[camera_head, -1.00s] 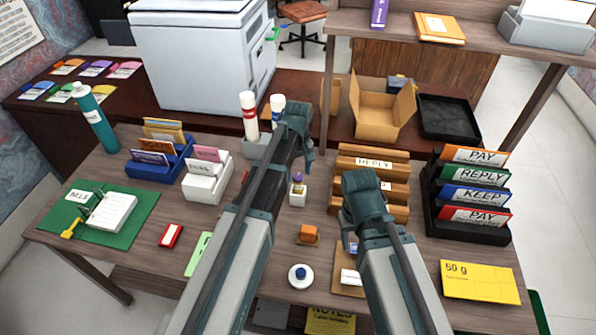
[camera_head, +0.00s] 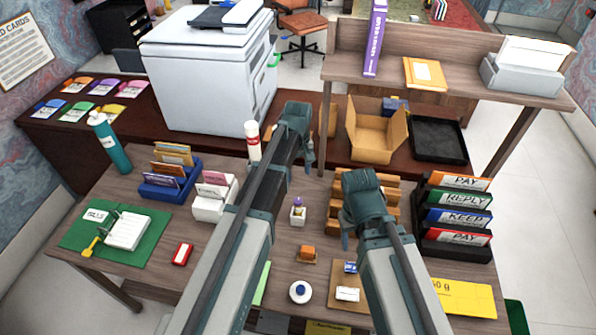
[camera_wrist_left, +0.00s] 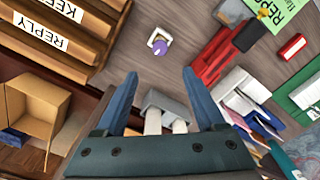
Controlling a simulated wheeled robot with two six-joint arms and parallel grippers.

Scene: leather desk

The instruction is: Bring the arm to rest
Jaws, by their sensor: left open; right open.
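My left arm reaches in from the bottom of the head view. Its gripper (camera_head: 308,150) is over the desk near the red-capped white marker (camera_head: 253,141). In the left wrist view, the left gripper (camera_wrist_left: 160,85) has its two blue fingers spread, with nothing gripped. A grey holder with white sticks (camera_wrist_left: 166,110) shows beyond and between the fingers. My right arm comes in at the lower right of the head view. Its gripper (camera_head: 348,222) hangs in front of the wooden letter rack (camera_head: 334,205) and partly hides it. Nothing shows in its jaws.
The desk (camera_head: 215,285) holds a blue organiser (camera_head: 168,188), white organiser (camera_head: 213,207), green mat (camera_head: 70,235), teal bottle (camera_head: 110,145), purple-topped bottle (camera_head: 298,213) and black folder rack (camera_head: 430,238). Behind stand a printer (camera_head: 200,80), an open carton (camera_head: 375,135) and a raised shelf (camera_head: 465,85).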

